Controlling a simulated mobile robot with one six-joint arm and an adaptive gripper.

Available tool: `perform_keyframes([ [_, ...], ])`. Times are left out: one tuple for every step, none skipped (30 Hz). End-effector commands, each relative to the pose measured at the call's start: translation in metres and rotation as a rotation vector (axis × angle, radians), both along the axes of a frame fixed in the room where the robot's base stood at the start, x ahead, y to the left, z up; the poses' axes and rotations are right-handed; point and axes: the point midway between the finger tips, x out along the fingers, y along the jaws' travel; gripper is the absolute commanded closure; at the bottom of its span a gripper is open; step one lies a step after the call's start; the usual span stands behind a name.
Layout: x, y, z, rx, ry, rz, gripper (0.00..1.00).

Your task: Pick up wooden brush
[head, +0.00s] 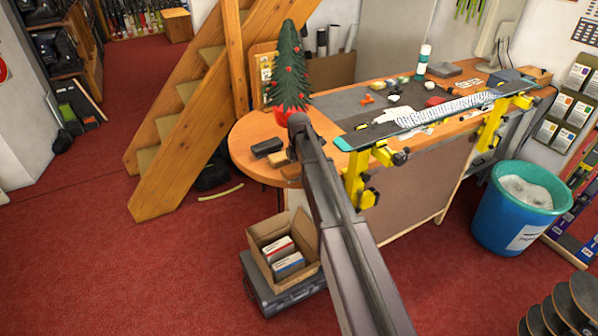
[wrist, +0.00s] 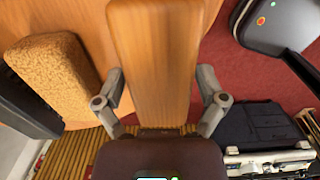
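The wooden brush (wrist: 155,55) shows in the wrist view as a long, smooth, orange-brown wooden piece, running from the top edge down to my gripper. No bristles show. My gripper (wrist: 160,80) has one finger at each side of the wood. Both fingertips look very close to its sides; whether they press on it I cannot tell. The brush's lower end is hidden behind my gripper's body. In the head view a small part of a wooden piece (head: 291,172) shows at the table's rounded near end, beside my arm. My arm hides the gripper there.
A tan rough block (wrist: 55,75) lies close left of the brush, with a black block (head: 267,147) beyond it. A small tree in a red pot (head: 289,75) stands behind. Below the table edge is an open carton (head: 255,240) on a dark case.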

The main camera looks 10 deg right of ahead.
Motion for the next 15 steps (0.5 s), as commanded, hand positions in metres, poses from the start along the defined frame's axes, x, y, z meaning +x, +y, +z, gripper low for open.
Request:
perform_keyframes([
  [0.0, 0.0001, 0.0, 0.0, 0.0, 0.0, 0.42],
  [0.0, 0.0001, 0.0, 0.0, 0.0, 0.0, 0.51],
  [0.0, 0.0001, 0.0, 0.0, 0.0, 0.0, 0.62],
  [-0.0001, 0.0002, 0.0, 0.0, 0.0, 0.0, 0.71],
  [0.0, 0.0002, 0.0, 0.0, 0.0, 0.0, 0.79],
  [0.0, 0.0002, 0.0, 0.0, 0.0, 0.0, 0.79],
  [0.0, 0.0002, 0.0, 0.0, 0.0, 0.0, 0.79],
  [0.0, 0.0002, 0.0, 0.0, 0.0, 0.0, 0.84],
  [0.0, 0.0002, 0.0, 0.0, 0.0, 0.0, 0.84],
  [0.0, 0.0003, 0.0, 0.0, 0.0, 0.0, 0.84],
  [0.0, 0.0003, 0.0, 0.0, 0.0, 0.0, 0.84],
  [0.0, 0.0003, 0.0, 0.0, 0.0, 0.0, 0.84],
  [0.0, 0.0003, 0.0001, 0.0, 0.0, 0.0, 0.84],
  [0.0, 0.0003, 0.0003, 0.0, 0.0, 0.0, 0.84],
  [0.0, 0.0003, 0.0007, 0.0, 0.0, 0.0, 0.84],
])
